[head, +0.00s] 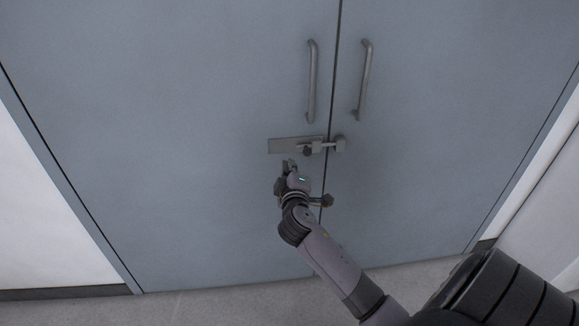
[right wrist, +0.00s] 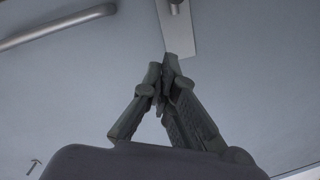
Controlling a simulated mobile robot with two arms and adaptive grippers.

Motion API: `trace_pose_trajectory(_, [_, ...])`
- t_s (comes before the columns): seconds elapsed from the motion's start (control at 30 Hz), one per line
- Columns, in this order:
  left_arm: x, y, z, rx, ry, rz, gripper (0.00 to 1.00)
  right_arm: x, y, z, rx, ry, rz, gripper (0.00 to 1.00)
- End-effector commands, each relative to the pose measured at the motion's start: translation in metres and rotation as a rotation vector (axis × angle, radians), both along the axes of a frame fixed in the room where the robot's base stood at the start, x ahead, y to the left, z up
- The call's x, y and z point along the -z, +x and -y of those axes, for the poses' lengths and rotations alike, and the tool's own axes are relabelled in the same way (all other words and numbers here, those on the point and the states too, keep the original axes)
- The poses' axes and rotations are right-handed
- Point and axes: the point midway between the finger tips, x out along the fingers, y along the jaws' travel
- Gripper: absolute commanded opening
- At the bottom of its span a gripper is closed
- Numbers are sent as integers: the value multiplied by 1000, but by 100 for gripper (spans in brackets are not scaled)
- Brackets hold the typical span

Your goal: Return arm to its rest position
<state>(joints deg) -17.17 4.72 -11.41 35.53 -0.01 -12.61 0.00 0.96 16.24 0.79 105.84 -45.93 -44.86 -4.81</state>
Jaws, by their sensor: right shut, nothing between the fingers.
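My right gripper (head: 289,165) is just below the latch plate (head: 290,145) on the left leaf of a grey-blue double door (head: 200,90). In the right wrist view its fingers (right wrist: 167,62) are closed together with nothing between them, and their tips overlap the lower end of the metal plate (right wrist: 180,35). I cannot tell whether they touch it. A sliding bolt (head: 318,147) lies across the seam between the two leaves. My right arm reaches up from the lower right of the head view. My left gripper is not in view.
Two vertical bar handles, a left one (head: 312,82) and a right one (head: 364,80), flank the seam above the bolt. A handle (right wrist: 55,27) also shows in the right wrist view. White walls (head: 45,215) stand beside the door. The grey floor (head: 215,308) in front looks clear.

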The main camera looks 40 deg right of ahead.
Motion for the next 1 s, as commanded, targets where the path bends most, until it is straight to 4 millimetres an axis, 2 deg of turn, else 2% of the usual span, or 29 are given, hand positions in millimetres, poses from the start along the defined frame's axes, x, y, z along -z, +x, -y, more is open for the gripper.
trace_pose_trajectory(0.3, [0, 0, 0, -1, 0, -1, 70, 3, 0, 0, -1, 3, -4, 0])
trace_pose_trajectory(0.37, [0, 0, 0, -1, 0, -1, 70, 13, 1, -2, -8, 13, -20, 0])
trace_pose_trajectory(0.43, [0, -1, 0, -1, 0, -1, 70, 37, 1, -6, -21, 40, -57, 0])
trace_pose_trajectory(0.47, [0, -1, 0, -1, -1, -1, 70, 52, 0, -8, -29, 56, -80, 0])
trace_pose_trajectory(0.57, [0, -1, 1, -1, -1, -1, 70, 117, -7, -21, -61, 132, -176, 0])
trace_pose_trajectory(0.6, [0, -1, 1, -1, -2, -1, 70, 146, -13, -27, -74, 168, -219, 0])
trace_pose_trajectory(0.67, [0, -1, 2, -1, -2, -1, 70, 191, -26, -37, -91, 227, -284, 0])
trace_pose_trajectory(0.7, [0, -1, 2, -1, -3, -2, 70, 219, -36, -45, -99, 267, -324, 0])
trace_pose_trajectory(0.8, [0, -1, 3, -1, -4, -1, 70, 287, -68, -63, -112, 365, -424, 0])
trace_pose_trajectory(0.87, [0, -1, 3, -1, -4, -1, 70, 325, -92, -75, -113, 427, -482, 0])
trace_pose_trajectory(0.9, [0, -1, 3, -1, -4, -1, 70, 350, -109, -83, -112, 467, -519, 0])
trace_pose_trajectory(1.0, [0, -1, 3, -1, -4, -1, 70, 406, -158, -104, -99, 568, -608, 0])
